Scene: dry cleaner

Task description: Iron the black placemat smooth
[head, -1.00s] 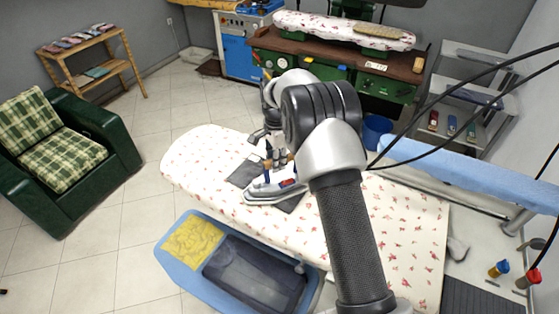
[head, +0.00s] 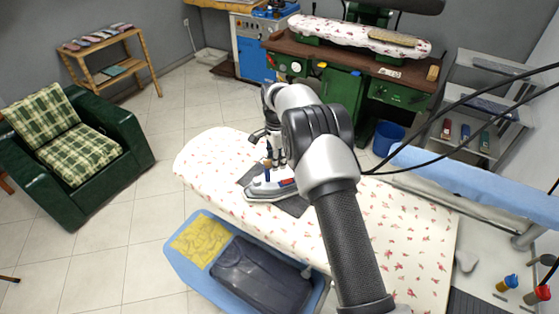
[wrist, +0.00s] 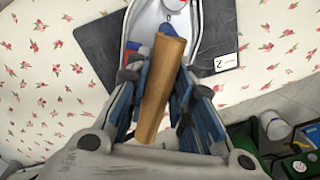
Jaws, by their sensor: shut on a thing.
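The black placemat (head: 294,207) lies on the floral ironing board (head: 390,215). It shows on both sides of the iron, and its middle is hidden. In the wrist view the placemat (wrist: 228,72) has a small white mark near its right side. The iron (head: 262,190), white and grey with red and blue parts, sits over the placemat, apparently touching it. My gripper (wrist: 160,85) is shut on the iron's brown wooden handle (wrist: 158,105). From the head view my gripper (head: 272,158) is partly hidden by my arm.
A blue tub (head: 178,262) with yellow and dark cloth stands below the board's front edge. A green armchair (head: 120,140) is at left. A green workbench (head: 340,85) stands behind, and a blue padded board (head: 470,180) is at right. The board's left end is clear.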

